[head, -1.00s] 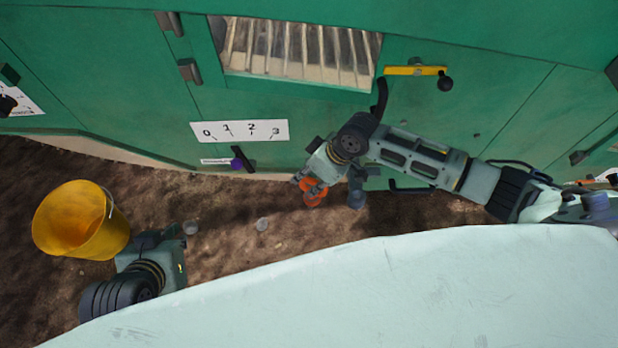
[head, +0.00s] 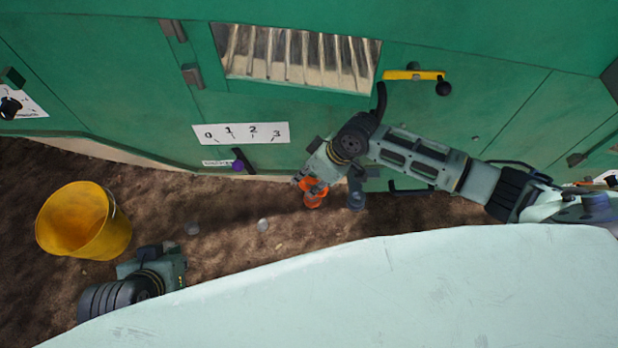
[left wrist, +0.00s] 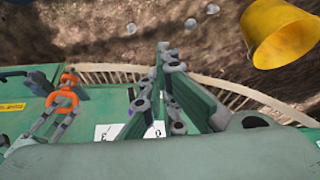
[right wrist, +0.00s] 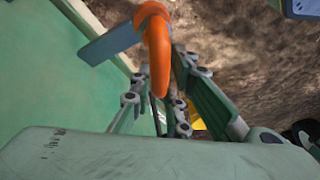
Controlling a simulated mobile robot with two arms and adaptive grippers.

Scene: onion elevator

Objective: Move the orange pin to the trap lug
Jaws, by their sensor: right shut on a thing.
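The orange pin (head: 315,196), with a rounded loop, hangs at my right gripper (head: 309,181) in front of the green machine's lower edge. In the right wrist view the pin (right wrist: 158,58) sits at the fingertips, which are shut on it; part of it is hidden. It also shows in the left wrist view (left wrist: 63,100). A blue-grey bracket (head: 357,194) hangs just right of the pin in the head view; I cannot tell whether it is the trap lug. My left gripper (left wrist: 166,55) looks shut and empty, low over the soil.
A yellow bucket (head: 84,220) stands on the soil at left. The green machine (head: 480,120) fills the back, with a 0–3 scale plate (head: 241,133), a purple-knobbed lever (head: 240,165) and a yellow handle (head: 413,75).

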